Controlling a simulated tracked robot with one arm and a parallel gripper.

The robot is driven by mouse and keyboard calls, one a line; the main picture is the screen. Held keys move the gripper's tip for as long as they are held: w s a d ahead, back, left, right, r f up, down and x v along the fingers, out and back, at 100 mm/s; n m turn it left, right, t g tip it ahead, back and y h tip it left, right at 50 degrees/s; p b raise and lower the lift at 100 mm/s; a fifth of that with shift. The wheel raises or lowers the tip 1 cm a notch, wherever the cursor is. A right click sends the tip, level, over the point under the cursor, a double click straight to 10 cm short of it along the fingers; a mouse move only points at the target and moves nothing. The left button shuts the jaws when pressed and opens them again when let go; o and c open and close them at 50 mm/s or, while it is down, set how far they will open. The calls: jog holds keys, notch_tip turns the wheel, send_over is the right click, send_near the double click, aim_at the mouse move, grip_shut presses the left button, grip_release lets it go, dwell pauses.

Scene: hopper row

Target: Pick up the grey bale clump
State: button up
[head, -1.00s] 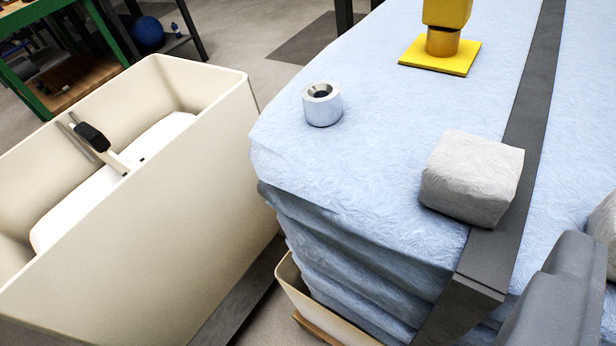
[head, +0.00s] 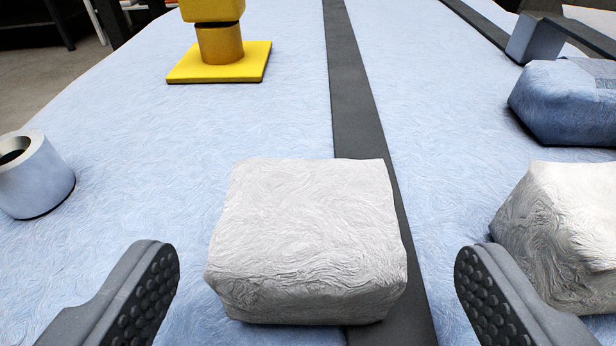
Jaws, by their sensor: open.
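The grey bale clump (head: 308,238) is a light grey, fibrous block with a swirled surface. It sits on the pale blue bale (head: 270,120), partly over a dark strap (head: 357,90). My gripper (head: 312,280) is open, with one dark, studded finger to the left of the clump and one to the right. Both fingers are apart from it, nearer the camera, and nothing is between them but the clump beyond. A second, similar whitish-grey clump (head: 562,235) lies at the right edge, partly cut off and close behind the right finger.
A metallic cylinder (head: 35,175) with a hole stands at the left. A yellow post on a square plate (head: 222,62) stands at the back left. A blue block (head: 567,100) lies at the back right.

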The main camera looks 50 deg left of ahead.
aim_at(308, 228)
jog(key=shift+b+x, duration=0.9)
jog(key=shift+x, duration=1.5)
jog(key=shift+w+a+f, duration=0.1)
jog(key=shift+w+a, duration=0.15)
jog(key=shift+a, duration=0.2)
jog(key=c, duration=1.1)
